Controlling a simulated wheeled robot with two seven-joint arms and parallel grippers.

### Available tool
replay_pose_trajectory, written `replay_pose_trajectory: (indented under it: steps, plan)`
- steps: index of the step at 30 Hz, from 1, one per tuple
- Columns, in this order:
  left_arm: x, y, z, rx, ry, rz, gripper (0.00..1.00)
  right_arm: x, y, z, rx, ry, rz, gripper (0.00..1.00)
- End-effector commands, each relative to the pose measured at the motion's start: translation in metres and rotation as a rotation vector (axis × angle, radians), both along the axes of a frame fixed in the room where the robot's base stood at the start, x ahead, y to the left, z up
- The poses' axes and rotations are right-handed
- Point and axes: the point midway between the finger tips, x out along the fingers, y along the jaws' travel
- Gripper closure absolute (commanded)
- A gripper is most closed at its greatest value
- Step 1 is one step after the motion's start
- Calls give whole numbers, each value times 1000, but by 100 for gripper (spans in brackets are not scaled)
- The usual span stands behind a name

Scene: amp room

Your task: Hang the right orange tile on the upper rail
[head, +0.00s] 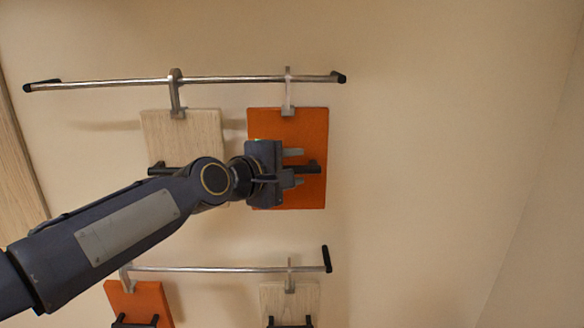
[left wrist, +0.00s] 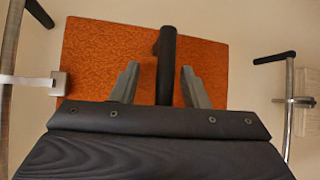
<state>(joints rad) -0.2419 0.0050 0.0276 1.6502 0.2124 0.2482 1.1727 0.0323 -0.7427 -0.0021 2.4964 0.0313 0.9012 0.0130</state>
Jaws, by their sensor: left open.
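The right orange tile (head: 315,135) is at the upper rail (head: 230,79), with its pale hook (head: 288,95) at the bar near the right end. It also shows in the left wrist view (left wrist: 95,65). Its black handle (head: 312,167) sticks out from its face. My left gripper (head: 293,168) is in front of this tile and open. In the left wrist view, the handle (left wrist: 166,65) stands between its two grey fingers (left wrist: 158,85), with a gap on each side. The gripper covers the tile's left middle in the head view. My right gripper is not in view.
A pale wood tile (head: 182,130) hangs left of the orange one, partly behind my left arm. A lower rail (head: 225,269) carries another orange tile (head: 140,298) at left and a wood tile (head: 290,298) at right. The wall (head: 430,150) to the right is bare.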

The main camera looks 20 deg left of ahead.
Motion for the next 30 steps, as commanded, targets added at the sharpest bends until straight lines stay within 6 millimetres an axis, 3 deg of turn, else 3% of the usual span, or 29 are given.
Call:
replay_pose_trajectory:
  steps: [5,15,21,23,26,30]
  plan:
    - [-5,2,0,0,2,0,59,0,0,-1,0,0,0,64]
    - [-53,24,11,0,-2,2,59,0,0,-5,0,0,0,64]
    - [-72,32,10,24,5,-3,59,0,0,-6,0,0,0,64]
    - [-82,36,-2,82,16,-16,59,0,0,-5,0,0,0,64]
    - [-110,44,-40,261,51,-66,59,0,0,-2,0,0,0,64]
    - [-172,56,-117,591,123,-217,59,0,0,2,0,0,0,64]
